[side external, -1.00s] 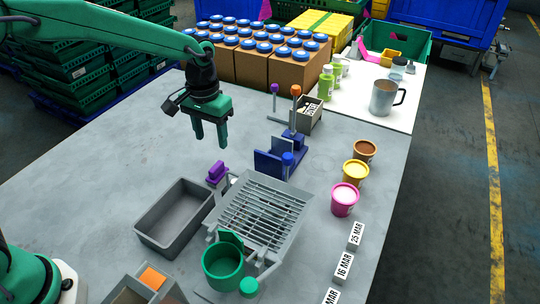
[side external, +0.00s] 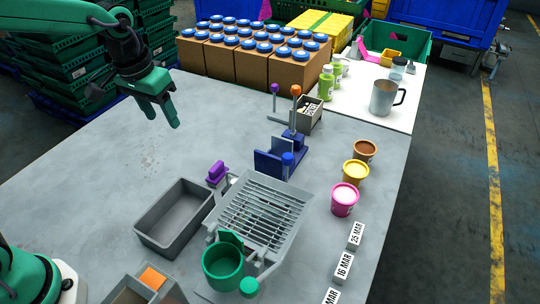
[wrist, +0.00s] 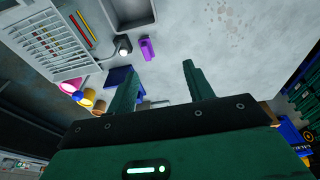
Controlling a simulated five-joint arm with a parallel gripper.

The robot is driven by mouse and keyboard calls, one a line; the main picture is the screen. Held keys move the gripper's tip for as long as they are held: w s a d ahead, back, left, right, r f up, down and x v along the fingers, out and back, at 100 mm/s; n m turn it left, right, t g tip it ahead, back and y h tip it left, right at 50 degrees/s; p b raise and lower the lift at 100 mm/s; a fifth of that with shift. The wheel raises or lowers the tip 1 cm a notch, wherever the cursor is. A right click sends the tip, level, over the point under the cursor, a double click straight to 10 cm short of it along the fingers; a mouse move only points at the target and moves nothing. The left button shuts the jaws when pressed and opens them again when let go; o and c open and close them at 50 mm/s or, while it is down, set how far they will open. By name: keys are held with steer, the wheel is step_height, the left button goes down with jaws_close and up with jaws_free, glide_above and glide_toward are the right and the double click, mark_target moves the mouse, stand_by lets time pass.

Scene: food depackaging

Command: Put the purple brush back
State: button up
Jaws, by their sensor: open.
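The purple brush (side external: 216,172) rests on the grey table between the back right corner of the grey bin and the slatted grey rack. It also shows in the wrist view (wrist: 147,48), just above the gap between the fingers in the picture. My gripper (side external: 163,118) is open and empty. It hangs above the table at the back left, well apart from the brush. Both green fingers show in the wrist view (wrist: 160,62) with nothing between them. I cannot tell which holder belongs to the brush.
The grey bin (side external: 150,238) looks empty. The slatted rack (side external: 262,215) has a green cup (side external: 222,266) at its front. A blue stand (side external: 268,166) is behind it. Tubs line the right side.

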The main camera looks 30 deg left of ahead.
steer(key=s+a+r+t, duration=0.1)
steer(key=s+a, duration=0.1)
steer(key=s, duration=0.5)
steer(key=s+a+r+t, duration=0.1)
steer(key=s+a+t, duration=0.1)
steer(key=s, duration=0.6)
steer(key=shift+s+a+r, duration=0.25)
steer(key=shift+a+r, duration=0.05)
steer(key=shift+a, duration=0.45)
